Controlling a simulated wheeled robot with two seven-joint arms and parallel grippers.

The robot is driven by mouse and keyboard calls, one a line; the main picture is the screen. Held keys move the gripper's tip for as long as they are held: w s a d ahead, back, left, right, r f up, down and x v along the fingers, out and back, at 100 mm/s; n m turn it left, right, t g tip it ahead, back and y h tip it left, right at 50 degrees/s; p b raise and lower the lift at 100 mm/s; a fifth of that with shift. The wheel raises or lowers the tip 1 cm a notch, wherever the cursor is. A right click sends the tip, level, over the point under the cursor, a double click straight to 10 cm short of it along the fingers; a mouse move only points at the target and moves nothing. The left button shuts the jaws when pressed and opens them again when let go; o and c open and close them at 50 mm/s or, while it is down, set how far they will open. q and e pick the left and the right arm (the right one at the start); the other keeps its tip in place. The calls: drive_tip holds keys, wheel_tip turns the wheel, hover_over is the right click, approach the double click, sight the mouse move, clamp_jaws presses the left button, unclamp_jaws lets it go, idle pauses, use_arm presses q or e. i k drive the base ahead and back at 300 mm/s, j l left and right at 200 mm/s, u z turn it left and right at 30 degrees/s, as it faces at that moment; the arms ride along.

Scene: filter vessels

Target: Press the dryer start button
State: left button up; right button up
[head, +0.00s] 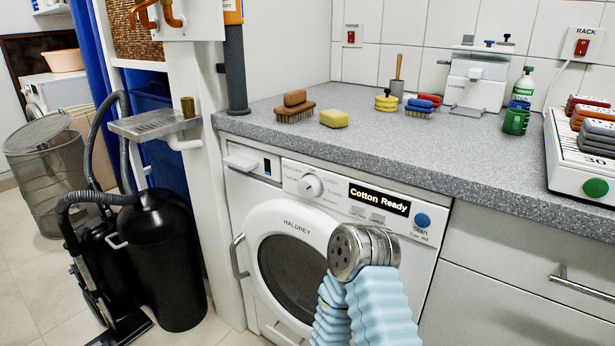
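The white dryer (292,217) stands under the counter with its round door (293,270) closed. Its display (379,198) reads "Cotton Ready". The round blue start button (423,220) is right of the display, uncovered, with lettering below it. My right gripper (362,285), with light-blue ribbed fingers, comes up from the bottom edge in front of the dryer. It appears shut on a steel cylinder (364,250) with a perforated end, which shows below and left of the button and overlaps the panel's lower edge. My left gripper is not in view.
The grey counter (400,142) bears brushes, a yellow sponge (334,118), a green bottle (522,88) and a white rack (580,165) with a green button (596,187). A drawer handle (585,284) sticks out at right. A black vacuum cleaner (160,250) stands on the floor at left.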

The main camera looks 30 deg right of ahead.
sight(422, 220)
drive_tip(key=z, duration=1.25)
